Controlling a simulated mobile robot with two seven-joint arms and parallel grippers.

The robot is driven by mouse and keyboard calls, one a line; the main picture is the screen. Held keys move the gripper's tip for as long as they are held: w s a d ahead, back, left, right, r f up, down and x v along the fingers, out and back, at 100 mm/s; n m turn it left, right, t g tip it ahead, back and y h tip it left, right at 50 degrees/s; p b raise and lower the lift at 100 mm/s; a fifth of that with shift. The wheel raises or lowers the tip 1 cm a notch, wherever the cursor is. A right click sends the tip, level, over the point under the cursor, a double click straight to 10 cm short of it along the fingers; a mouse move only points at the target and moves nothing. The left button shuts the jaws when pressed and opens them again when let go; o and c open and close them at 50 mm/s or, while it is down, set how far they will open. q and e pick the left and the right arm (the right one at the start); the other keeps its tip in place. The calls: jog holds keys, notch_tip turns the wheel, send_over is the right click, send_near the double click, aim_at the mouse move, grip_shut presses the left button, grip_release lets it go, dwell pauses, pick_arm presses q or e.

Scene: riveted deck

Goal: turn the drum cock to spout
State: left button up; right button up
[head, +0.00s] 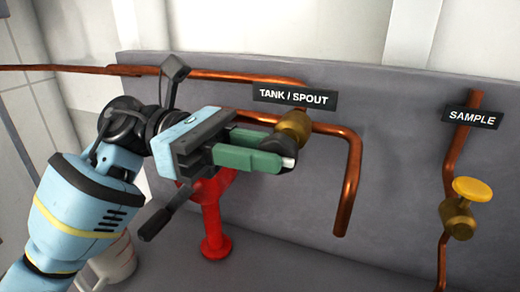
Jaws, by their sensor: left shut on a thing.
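The drum cock has a brass body (293,127) set in the copper pipe on the grey panel, just below the TANK / SPOUT label (293,96). Its dark handle (284,146) points toward me and is partly covered by my fingers. My left gripper (278,155) has green fingers and is shut on this handle, reaching in from the left. Which way the handle is turned is hard to tell behind the fingers. A copper spout pipe (348,180) runs right from the cock and bends down to an end. My right gripper is not in view.
At the right, a SAMPLE label (472,118) sits above a brass valve with a yellow knob (472,189). A red post (213,225) stands below my gripper. A pale jug (112,265) is partly hidden behind my left arm. The panel between the spout and sample pipes is clear.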

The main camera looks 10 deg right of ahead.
pick_arm(q)
jog(key=o, duration=1)
jog(key=shift+b+v, duration=0.6)
jog(key=shift+v, duration=3.3)
